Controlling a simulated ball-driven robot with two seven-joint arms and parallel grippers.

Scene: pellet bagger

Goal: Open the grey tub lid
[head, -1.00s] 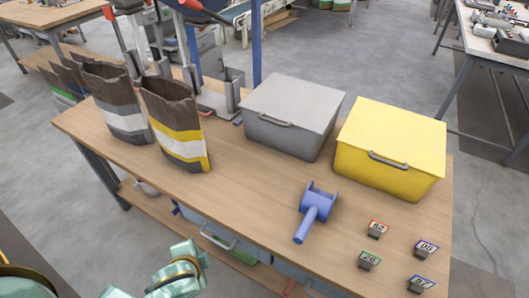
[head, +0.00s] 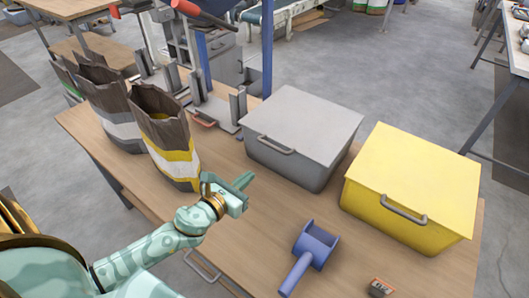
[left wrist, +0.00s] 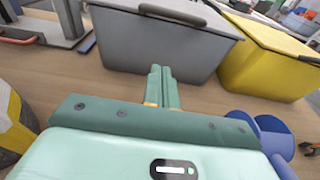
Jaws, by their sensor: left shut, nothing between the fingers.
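The grey tub (head: 290,166) stands on the wooden table with its flat grey lid (head: 305,122) shut. A grey handle (head: 274,145) sits on the lid's near edge. In the left wrist view the tub's front wall (left wrist: 155,50) is straight ahead, with the handle (left wrist: 172,14) at the top. My left gripper (head: 246,181) is shut and empty, in front of the tub and apart from it, lower than the handle in the wrist view. It also shows in the left wrist view (left wrist: 160,72), fingers together and pointing at the tub. My right gripper is not in view.
A yellow tub (head: 415,175) stands right of the grey one. A blue scoop (head: 309,252) lies in front, right of my left arm. Open brown bags (head: 168,130) stand close to the left of my gripper. A small label block (head: 380,287) is at the front.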

